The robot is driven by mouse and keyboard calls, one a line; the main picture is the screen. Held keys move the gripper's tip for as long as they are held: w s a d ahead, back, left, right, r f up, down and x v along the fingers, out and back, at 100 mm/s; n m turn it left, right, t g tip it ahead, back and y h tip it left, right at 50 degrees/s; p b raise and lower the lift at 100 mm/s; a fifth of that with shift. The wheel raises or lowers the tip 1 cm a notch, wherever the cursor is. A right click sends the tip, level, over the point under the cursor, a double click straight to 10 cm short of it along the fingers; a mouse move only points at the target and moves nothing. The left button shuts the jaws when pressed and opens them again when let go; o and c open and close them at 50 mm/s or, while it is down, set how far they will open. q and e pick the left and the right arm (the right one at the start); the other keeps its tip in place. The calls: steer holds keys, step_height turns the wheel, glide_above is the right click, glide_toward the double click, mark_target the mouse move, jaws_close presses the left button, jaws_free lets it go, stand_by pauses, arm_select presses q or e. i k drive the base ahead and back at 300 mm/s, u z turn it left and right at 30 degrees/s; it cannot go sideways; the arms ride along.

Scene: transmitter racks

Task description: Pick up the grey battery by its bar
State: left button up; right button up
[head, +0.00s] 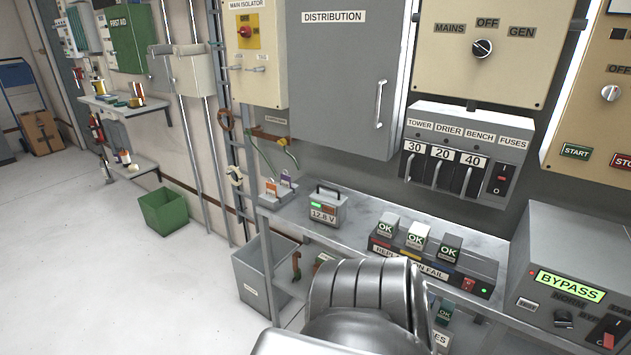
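A grey box with a dark bar handle across its top (325,207) stands upright on the grey bench shelf (360,218), left of centre in the head view. Its front shows a small green light and a "12.8 V" readout; it looks like the grey battery. Its bar is clear and nothing touches it. Neither of my grippers is in view. A silver part of my arm fills the bottom middle and hides part of the shelf below.
Right of the box, several "OK" blocks, including a white one (419,235), sit on a dark unit (432,267). A "BYPASS" cabinet (571,275) stands at the right. A grey bin (262,270) and a green bin (163,212) stand on the floor. Open floor lies left.

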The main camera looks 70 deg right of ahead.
mark_target(321, 199)
steer(key=z, duration=0.55)
steer(key=i, duration=0.8)
steer(key=z, duration=1.15)
steer(key=i, duration=0.2)
steer(key=z, duration=0.1)
